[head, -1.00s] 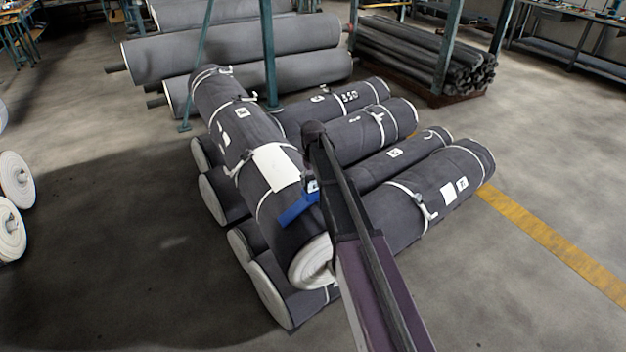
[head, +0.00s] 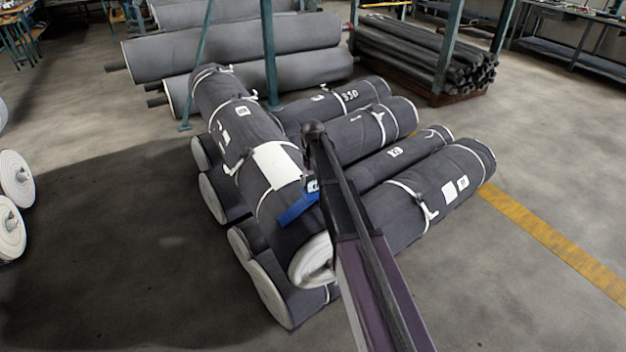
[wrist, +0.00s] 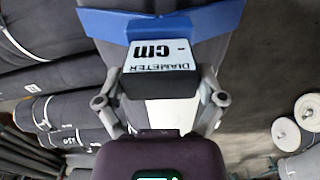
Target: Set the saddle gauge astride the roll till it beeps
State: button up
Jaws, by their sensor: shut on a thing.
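The saddle gauge (head: 299,208) is blue with a dark body. In the wrist view the gauge (wrist: 110,27) spreads two blue wings, and its white face reads "DIAMETER", a dash and "cm", upside down. My gripper (wrist: 161,92) is shut on the gauge's dark body, one finger on each side. In the head view my arm hides the gripper and part of the gauge. The dark grey roll (head: 229,118) lies slantwise on top of other rolls. The gauge is over this roll near its pale near end, across its width. I cannot tell whether it touches.
A white sheet (head: 275,166) lies on the roll just behind the gauge. Several strapped rolls (head: 392,216) lie beneath and to the right. A green post (head: 269,60) stands behind. White-ended rolls (head: 14,178) are at far left. The floor (head: 120,250) to the left is clear.

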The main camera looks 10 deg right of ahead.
jog(key=o, duration=1)
jog(key=shift+r, duration=0.15)
notch_tip(320, 180, up, 12)
jog(key=p, duration=1.2)
jog(key=shift+r+p, duration=0.2)
jog(key=shift+p, duration=0.1)
dwell(0.6)
jog(key=s+m, duration=0.1)
jog(key=s, duration=0.8)
jog(key=s+r+m+p, duration=0.1)
jog(key=s, duration=0.9)
jog(key=s+r+m+p, duration=0.1)
jog(key=s, duration=0.9)
jog(key=shift+d+r+m, duration=0.1)
jog(key=shift+d+m, duration=0.2)
